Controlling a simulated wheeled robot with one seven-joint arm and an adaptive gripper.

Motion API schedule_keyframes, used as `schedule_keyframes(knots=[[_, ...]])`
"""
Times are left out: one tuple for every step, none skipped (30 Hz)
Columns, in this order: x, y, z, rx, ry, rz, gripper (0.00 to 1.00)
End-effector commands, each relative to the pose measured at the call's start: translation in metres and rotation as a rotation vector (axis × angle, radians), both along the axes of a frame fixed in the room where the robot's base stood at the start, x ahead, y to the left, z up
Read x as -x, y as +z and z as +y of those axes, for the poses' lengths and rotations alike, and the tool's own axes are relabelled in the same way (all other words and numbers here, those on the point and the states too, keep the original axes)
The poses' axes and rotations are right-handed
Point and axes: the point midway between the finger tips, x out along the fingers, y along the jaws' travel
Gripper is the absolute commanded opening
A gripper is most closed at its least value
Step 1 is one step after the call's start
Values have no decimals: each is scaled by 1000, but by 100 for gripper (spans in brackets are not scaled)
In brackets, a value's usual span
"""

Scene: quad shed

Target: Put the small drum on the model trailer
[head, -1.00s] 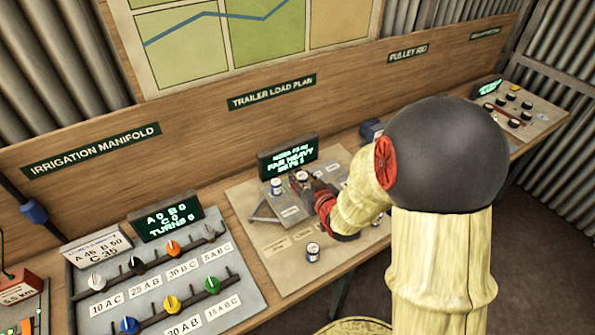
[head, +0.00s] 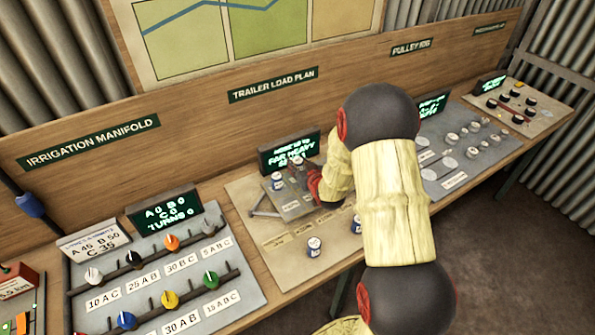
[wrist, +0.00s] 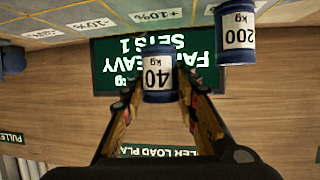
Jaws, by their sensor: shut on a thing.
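The small drum marked 40 kg (wrist: 158,78) is between the fingers of my gripper (wrist: 160,88), which is shut on it. In the head view the drum (head: 297,160) is in front of the green display, and my gripper (head: 305,172) reaches it from the right. The model trailer (head: 292,208) is a grey flat bed with a triangular drawbar at its left. A drum marked 200 kg (wrist: 237,45) stands on the trailer; in the head view this drum (head: 278,181) is left of the held one. I cannot tell whether the held drum touches the bed.
The trailer display (head: 290,150) stands close behind the trailer. Another drum (head: 314,246) stands on the board in front, and one (head: 357,224) is partly hidden by my arm. The irrigation panel (head: 165,275) is to the left.

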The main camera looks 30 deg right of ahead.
Motion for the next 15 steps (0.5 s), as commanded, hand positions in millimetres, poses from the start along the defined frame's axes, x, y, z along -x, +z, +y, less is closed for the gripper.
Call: schedule_keyframes(knots=[[-2, -2, -1, 0, 0, -1, 3], [-3, -5, -1, 0, 0, 0, 3], [-6, -9, -2, 0, 0, 0, 3], [-4, -14, -2, -1, 0, 3, 3], [-4, -19, -2, -1, 0, 3, 3], [-4, -25, -1, -1, 0, 2, 3], [-4, -30, -1, -2, 1, 2, 3], [-4, -33, -1, -2, 1, 2, 3], [-4, -36, -2, -1, 0, 1, 3], [-4, -37, -2, 0, 0, 0, 3], [-4, -37, -2, 0, 0, -1, 3], [-5, -36, -2, 0, 0, -1, 3], [-5, -35, -2, 0, 0, -1, 3], [-5, -35, -2, 0, 0, -1, 3], [-4, -35, -2, 0, 0, -1, 3]])
